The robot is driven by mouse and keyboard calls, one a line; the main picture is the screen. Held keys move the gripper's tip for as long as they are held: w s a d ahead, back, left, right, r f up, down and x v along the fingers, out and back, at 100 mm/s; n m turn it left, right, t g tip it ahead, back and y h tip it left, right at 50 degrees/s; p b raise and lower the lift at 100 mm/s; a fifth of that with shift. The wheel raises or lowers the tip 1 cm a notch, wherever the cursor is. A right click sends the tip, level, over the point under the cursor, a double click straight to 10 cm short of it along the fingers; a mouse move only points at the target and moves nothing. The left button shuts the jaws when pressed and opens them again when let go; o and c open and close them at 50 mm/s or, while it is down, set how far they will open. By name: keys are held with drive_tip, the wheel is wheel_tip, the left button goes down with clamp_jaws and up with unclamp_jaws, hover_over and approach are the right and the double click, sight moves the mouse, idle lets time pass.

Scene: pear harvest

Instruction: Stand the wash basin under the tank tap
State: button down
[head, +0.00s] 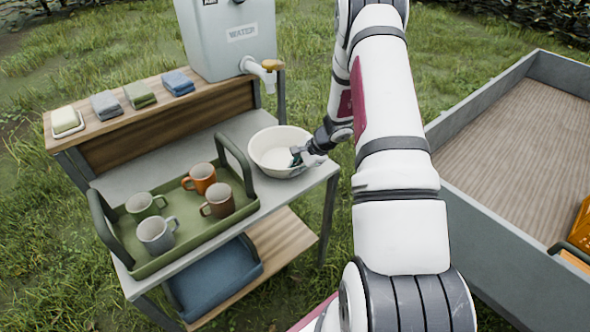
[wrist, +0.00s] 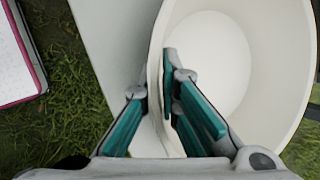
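The white round wash basin (head: 268,158) is upright at the right end of the grey table top, in front of the water tank (head: 225,45). I cannot tell whether the basin touches the table. My gripper (head: 297,157) is at the basin's right side. In the wrist view, my gripper (wrist: 155,105) straddles the basin wall (wrist: 155,75), one finger inside and one outside. It looks shut on the wall; the outer pad is partly hidden.
A green tray (head: 165,252) with several mugs stands left of the basin. Folded cloths (head: 140,95) and a soap dish (head: 67,122) lie on the raised wooden shelf. A blue bin (head: 215,278) sits below. A large grey-sided cart bed (head: 480,205) is at right.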

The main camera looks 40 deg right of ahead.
drive_tip(key=c, duration=2.3)
unclamp_jaws()
drive_tip(key=shift+f, duration=0.1)
drive_tip(key=o, duration=0.5)
